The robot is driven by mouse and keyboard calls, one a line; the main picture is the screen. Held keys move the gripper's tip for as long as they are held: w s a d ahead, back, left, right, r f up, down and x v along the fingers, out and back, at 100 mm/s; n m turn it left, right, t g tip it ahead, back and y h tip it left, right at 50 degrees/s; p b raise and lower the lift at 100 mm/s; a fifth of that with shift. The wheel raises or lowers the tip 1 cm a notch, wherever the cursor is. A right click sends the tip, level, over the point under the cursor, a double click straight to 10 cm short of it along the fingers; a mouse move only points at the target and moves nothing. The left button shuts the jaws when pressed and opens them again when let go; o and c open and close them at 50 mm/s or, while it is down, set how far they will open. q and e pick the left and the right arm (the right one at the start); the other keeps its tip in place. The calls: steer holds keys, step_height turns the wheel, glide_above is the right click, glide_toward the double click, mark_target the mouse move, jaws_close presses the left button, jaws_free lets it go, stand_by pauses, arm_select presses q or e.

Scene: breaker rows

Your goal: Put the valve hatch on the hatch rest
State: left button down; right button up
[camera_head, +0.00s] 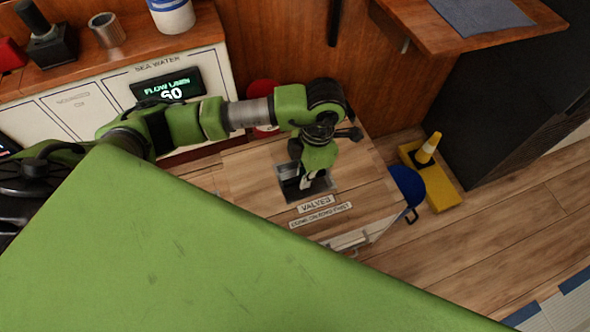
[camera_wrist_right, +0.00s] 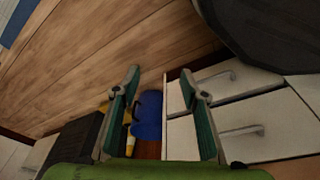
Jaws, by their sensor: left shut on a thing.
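My left gripper (camera_head: 306,180) points down at the box top marked VALVES and is shut on what appears to be the valve hatch (camera_head: 289,170), a small grey piece. The fingers and arm hide much of it. A dark rectangular recess or frame (camera_head: 318,186) shows around the fingertips, just behind the VALVES label (camera_head: 316,203). I cannot tell whether the hatch is clear of it. I cannot pick out the hatch rest for certain. My right gripper (camera_wrist_right: 160,84) is open and empty in the right wrist view.
A blue round object (camera_head: 408,184) stands beside the box, near a yellow block with a cone (camera_head: 428,150). A wooden table with a grey mat (camera_head: 482,14) is at the upper right. A white panel with a flow display (camera_head: 168,88) is at the left. Drawers (camera_wrist_right: 240,125) show in the wrist view.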

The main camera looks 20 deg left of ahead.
arm_select(q)
steer(key=w+f, duration=0.2)
steer(key=w+d+f+b, duration=0.1)
steer(key=w+f, duration=0.2)
steer(key=shift+w+d+f, duration=0.1)
steer(key=shift+w+d, duration=0.1)
steer(key=shift+w, duration=0.1)
steer(key=shift+w+d+f+b, duration=0.1)
steer(key=shift+w+f+b, duration=0.25)
steer(key=shift+w+f, duration=0.2)
step_height(320, 180, down, 3)
steer(key=shift+w+r+b, duration=0.1)
steer(key=shift+b, duration=0.25)
steer(key=shift+f, duration=0.3)
arm_select(e)
step_height(320, 180, up, 9)
steer(key=w, duration=0.1)
steer(key=shift+w, duration=0.35)
arm_select(q)
steer(key=shift+f, duration=0.1)
steer(key=c, duration=2.3)
jaws_free()
steer(key=shift+f, duration=0.1)
steer(key=shift+c, duration=0.2)
steer(key=shift+o, duration=0.9)
arm_select(e)
steer(key=shift+r+t, duration=0.15)
steer(key=shift+t, duration=0.15)
